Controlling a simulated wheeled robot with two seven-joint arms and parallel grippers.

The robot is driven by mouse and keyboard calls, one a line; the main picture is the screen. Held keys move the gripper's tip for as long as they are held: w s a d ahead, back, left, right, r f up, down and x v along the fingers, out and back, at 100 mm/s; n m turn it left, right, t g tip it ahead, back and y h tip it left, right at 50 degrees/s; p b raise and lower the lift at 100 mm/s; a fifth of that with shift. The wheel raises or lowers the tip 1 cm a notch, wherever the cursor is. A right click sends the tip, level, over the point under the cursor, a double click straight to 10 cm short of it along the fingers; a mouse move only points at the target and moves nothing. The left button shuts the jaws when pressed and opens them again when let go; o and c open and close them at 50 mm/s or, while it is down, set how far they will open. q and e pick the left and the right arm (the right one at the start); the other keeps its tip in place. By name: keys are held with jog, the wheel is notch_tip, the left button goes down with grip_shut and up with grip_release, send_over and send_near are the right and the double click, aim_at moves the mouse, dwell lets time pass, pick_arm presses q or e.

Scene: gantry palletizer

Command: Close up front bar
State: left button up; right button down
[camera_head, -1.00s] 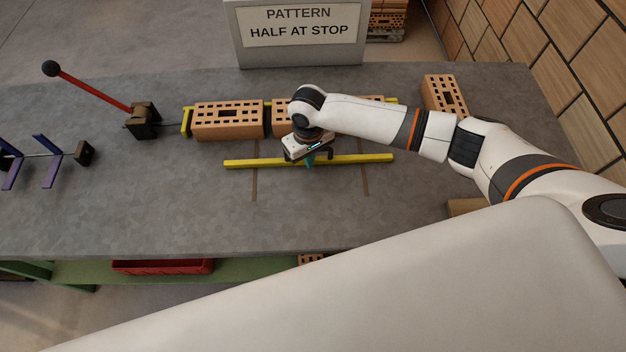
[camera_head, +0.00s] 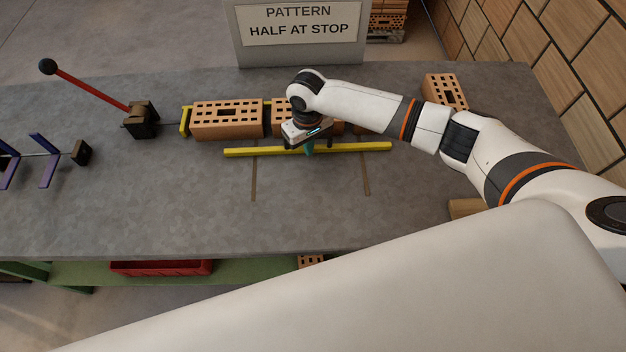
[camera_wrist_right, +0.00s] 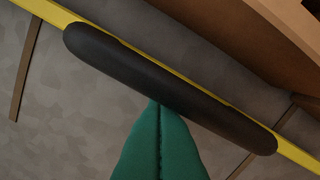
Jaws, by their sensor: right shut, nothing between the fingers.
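The yellow front bar (camera_head: 362,147) lies on the grey bench in front of a row of perforated bricks (camera_head: 228,118), with a narrow strip of bench between them. Two dark slots run from under the bar toward the front. My right gripper (camera_head: 309,148) is shut and empty, its teal fingertips low at the bar's middle. In the right wrist view the bar (camera_wrist_right: 60,14) runs behind a dark rounded handle (camera_wrist_right: 165,85); the shut fingertips (camera_wrist_right: 160,104) meet the handle's near edge. Contact is hard to confirm. My arm hides part of the row. My left gripper is out of view.
A yellow end stop (camera_head: 185,121) and a dark block with a red lever (camera_head: 92,91) stand left of the row. A loose brick (camera_head: 445,91) lies at the back right. A sign (camera_head: 298,30) stands behind. The front bench is clear.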

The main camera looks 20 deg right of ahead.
jog(key=shift+w+d+b, duration=0.3)
jog(key=shift+w+b, duration=0.2)
jog(key=shift+w, duration=0.45)
jog(key=shift+w+d+b, duration=0.25)
jog(key=shift+w+b, duration=0.2)
jog(key=shift+w, duration=0.5)
jog(key=shift+w+d+b, duration=0.3)
jog(key=shift+w+b, duration=0.25)
jog(key=shift+w, duration=0.3)
jog(key=shift+w+r, duration=0.2)
jog(key=shift+s+r, duration=0.1)
jog(key=shift+r, duration=0.1)
jog(key=shift+s+a+f+p, duration=0.1)
jog(key=shift+s+p, duration=0.3)
jog(key=shift+p, duration=0.65)
jog(key=shift+s+a+f+p, duration=0.15)
jog(key=shift+s+a+p, duration=0.1)
jog(key=shift+s+p, duration=0.45)
jog(key=shift+s+f, duration=0.15)
jog(key=shift+s, duration=0.05)
